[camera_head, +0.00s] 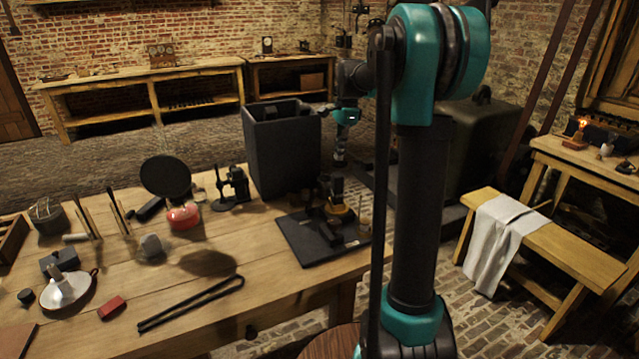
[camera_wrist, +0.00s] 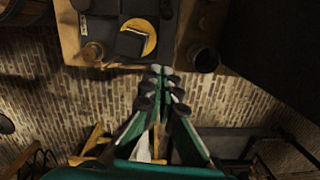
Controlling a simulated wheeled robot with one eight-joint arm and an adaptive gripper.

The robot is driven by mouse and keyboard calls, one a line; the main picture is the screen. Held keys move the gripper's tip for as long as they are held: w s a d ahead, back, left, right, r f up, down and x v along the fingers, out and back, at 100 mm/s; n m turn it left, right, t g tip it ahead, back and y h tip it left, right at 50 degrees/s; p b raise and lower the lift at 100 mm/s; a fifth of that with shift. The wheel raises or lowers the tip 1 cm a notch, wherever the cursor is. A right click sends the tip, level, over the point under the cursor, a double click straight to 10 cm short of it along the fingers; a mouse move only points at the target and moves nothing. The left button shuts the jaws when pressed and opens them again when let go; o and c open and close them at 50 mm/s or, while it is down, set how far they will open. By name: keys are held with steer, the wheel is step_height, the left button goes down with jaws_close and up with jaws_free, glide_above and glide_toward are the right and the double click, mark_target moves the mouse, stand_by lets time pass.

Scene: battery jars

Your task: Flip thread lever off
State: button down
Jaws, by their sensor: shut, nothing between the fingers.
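A small dark machine with a brass-coloured round part (camera_head: 337,207) stands on a black base board (camera_head: 305,246) near the right end of the wooden table. In the wrist view the machine shows from above as a dark block over a brass disc (camera_wrist: 150,45). I cannot make out with certainty which part is the thread lever. My gripper (camera_wrist: 160,72) is shut and empty, its fingertips together just beside the table edge, near the disc but apart from it in the picture. In the head view my wrist (camera_head: 342,140) hangs down behind the machine; the fingertips are not clear there.
A tall dark open box (camera_head: 282,152) stands behind the board. A red round object (camera_head: 184,216), a black tong-like tool (camera_head: 190,303) and a white funnel-like piece (camera_head: 67,290) lie to the left. A bench with a cloth (camera_head: 497,240) stands right. Brick floor lies beyond the table edge.

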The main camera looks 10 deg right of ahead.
steer(key=shift+f, duration=0.1)
steer(key=a+f, duration=0.5)
steer(key=f, duration=0.5)
steer(key=shift+s+f, duration=0.15)
steer(key=shift+s, duration=0.25)
steer(key=shift+s+a+h, duration=0.1)
steer(key=shift+a+h, duration=0.15)
steer(key=shift+h, duration=0.05)
